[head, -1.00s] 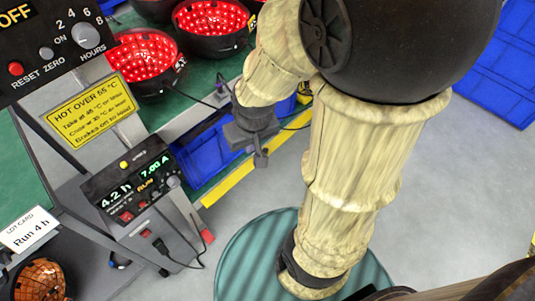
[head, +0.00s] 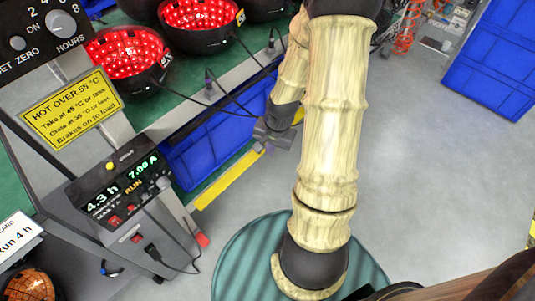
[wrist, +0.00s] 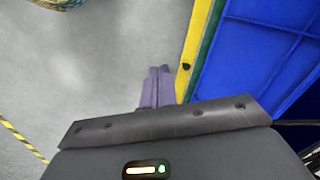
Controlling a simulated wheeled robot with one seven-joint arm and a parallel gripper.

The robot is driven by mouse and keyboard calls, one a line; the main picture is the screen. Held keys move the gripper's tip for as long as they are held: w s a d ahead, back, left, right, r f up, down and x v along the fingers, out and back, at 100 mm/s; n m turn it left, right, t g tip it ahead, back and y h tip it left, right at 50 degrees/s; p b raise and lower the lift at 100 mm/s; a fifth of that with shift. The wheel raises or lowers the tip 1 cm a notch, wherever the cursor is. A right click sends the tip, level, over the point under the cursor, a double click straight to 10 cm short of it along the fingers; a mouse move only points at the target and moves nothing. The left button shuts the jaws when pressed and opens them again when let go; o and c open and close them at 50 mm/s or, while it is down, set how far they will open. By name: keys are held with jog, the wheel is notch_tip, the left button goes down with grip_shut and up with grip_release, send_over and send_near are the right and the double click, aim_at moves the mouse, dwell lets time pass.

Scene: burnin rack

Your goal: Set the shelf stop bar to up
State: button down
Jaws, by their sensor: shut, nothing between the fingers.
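The yellow bar (head: 222,182), which looks like the shelf stop bar, runs along the front edge of the lower shelf, before the blue bins (head: 205,150). Whether it is up or down I cannot tell. In the wrist view the yellow bar (wrist: 196,45) runs beside the blue bin (wrist: 258,60), with a dark spot on it. My gripper (head: 264,149) is near the bar's far right end in the head view. In the wrist view my gripper (wrist: 155,82) has its purplish fingers together and empty, just left of the bar, with grey floor beyond. Contact is not clear.
Red-lit round lamps (head: 128,60) stand on the green upper shelf, with cables hanging over its edge. A control box (head: 118,195) with a lit display and a yellow "HOT OVER 55 °C" sign (head: 72,108) stand at left. Open grey floor (head: 425,190) lies at right.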

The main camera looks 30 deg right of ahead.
jog(key=w+d+f+m+t+y+b, duration=0.1)
jog(key=d+f+m+t+b, duration=0.1)
jog(key=d+f+m, duration=0.3)
jog(key=w+d+f+m+t+y+b, duration=0.1)
jog(key=d+f+m+t, duration=0.4)
jog(key=f+m, duration=0.7)
jog(key=shift+w+d+f+m+y+b, duration=0.4)
jog(key=shift+w+d+m+y, duration=0.2)
jog(key=shift+w+d+m, duration=0.1)
jog(key=shift+a, duration=0.1)
jog(key=w+a+f+b, duration=0.4)
jog(key=w+a, duration=0.1)
jog(key=w, duration=0.4)
jog(key=shift+w+a+f, duration=0.15)
jog(key=shift+a, duration=0.05)
jog(key=shift+w+d+p, duration=0.15)
jog(key=shift+w+p, duration=0.05)
jog(key=shift+p, duration=0.1)
